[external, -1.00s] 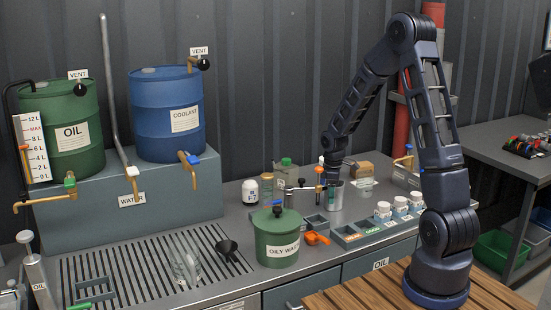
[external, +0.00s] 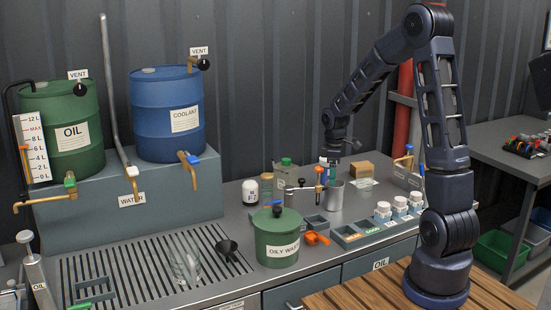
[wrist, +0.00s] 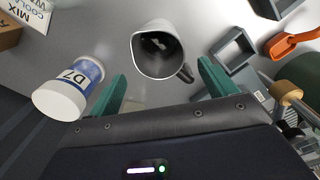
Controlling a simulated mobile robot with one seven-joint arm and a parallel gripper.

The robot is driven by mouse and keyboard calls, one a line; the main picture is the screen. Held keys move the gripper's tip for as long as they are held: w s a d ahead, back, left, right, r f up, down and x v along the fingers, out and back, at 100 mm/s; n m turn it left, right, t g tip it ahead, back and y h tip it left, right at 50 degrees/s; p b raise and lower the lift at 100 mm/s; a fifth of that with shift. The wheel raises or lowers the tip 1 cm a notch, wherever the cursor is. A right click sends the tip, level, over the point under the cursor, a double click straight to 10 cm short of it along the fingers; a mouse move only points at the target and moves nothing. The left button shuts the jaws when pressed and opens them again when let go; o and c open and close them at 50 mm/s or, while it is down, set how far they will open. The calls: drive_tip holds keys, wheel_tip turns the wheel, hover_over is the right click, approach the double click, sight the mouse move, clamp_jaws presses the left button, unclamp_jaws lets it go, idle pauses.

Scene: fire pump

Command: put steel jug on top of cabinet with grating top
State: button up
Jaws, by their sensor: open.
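The steel jug (external: 334,198) stands upright on the metal counter, right of the middle of the external view. In the wrist view the jug (wrist: 157,50) shows from above with its open mouth and a dark handle at lower right. My gripper (external: 331,163) is above the jug. Its two teal fingers are spread apart and empty in the wrist view, with the jug ahead of the gap between them (wrist: 163,82) and not held. The cabinet with the grating top (external: 140,283) is at the lower left of the external view, with dark slots across its top.
On the grating stand a clear container (external: 185,262) and a black funnel (external: 227,248). The green oily-water bin (external: 277,243) stands between grating and jug. An orange scoop (external: 316,238), small trays and white-lidded jars lie near the jug. A white jar (wrist: 65,92) is close to the left finger.

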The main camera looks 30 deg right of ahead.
drive_tip(key=s+r+m+t, duration=0.2)
drive_tip(key=s+r+m, duration=0.4)
drive_tip(key=s+r, duration=1.05)
drive_tip(key=s+r+m+t, duration=0.1)
drive_tip(key=s+r+m, duration=0.1)
drive_tip(key=s, duration=0.5)
drive_tip(key=s+r+m+t, duration=0.1)
drive_tip(key=s+r+m, duration=0.1)
drive_tip(key=s, duration=0.4)
drive_tip(key=shift+s+d+r+m+t, duration=0.3)
drive_tip(key=shift+s+d+r+m, duration=0.1)
drive_tip(key=shift+r, duration=0.2)
